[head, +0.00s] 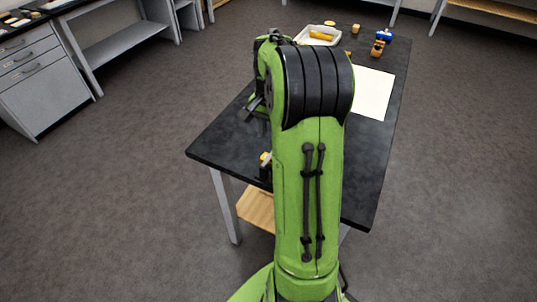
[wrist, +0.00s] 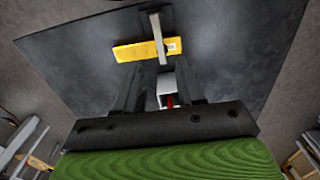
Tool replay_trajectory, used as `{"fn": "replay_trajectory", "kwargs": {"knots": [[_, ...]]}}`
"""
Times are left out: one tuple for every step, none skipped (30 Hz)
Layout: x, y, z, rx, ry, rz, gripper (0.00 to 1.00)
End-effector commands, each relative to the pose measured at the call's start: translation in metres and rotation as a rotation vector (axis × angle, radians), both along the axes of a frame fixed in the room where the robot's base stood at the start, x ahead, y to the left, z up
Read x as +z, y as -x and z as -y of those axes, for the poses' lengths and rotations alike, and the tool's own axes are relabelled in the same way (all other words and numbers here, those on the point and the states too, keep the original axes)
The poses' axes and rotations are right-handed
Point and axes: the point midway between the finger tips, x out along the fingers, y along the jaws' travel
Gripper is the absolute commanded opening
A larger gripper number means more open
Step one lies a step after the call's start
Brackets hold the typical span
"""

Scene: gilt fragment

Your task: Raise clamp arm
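A grey metal clamp arm (wrist: 158,38) lies across a yellow bar (wrist: 132,51) in the wrist view. A pale block with a red part (wrist: 168,98) sits nearer to me, seemingly part of the same clamp. My gripper (wrist: 161,66) points at the clamp with its two dark fingers apart, one on each side of the pale block. I cannot tell whether either finger touches it.
The black table (head: 225,140) holds a white sheet (head: 373,92), a pale tray (head: 317,35) with a yellow item, and small orange and blue objects (head: 380,42) at the far end. Grey drawers (head: 45,85) stand at the left. The floor around the table is clear.

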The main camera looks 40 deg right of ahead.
Motion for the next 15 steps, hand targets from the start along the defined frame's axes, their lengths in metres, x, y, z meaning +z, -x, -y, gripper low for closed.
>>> {"fn": "replay_trajectory", "kwargs": {"knots": [[-0.017,0.001,-0.001,0.0,-0.004,-0.004,0.38],[-0.025,0.001,-0.001,0.0,-0.003,-0.003,0.38],[-0.035,0.001,-0.001,0.001,-0.003,-0.003,0.38],[-0.042,0.001,-0.001,0.001,-0.003,-0.003,0.38],[-0.048,0.0,-0.001,0.001,-0.003,-0.003,0.38],[-0.056,0.001,-0.001,0.001,-0.002,-0.003,0.38],[-0.061,0.0,-0.001,0.002,-0.002,-0.002,0.38],[-0.065,0.0,-0.001,0.002,-0.002,-0.002,0.38],[-0.07,0.0,-0.001,0.002,-0.002,-0.002,0.38],[-0.073,0.0,-0.001,0.002,-0.002,-0.002,0.38],[-0.075,0.0,-0.001,0.002,-0.002,-0.002,0.38],[-0.077,0.0,-0.001,0.002,0.0,0.0,0.38],[-0.078,0.0,0.0,0.002,0.0,0.001,0.38],[-0.078,0.0,0.0,0.002,0.001,0.001,0.38],[-0.078,0.0,0.0,0.002,0.001,0.001,0.38]]}}
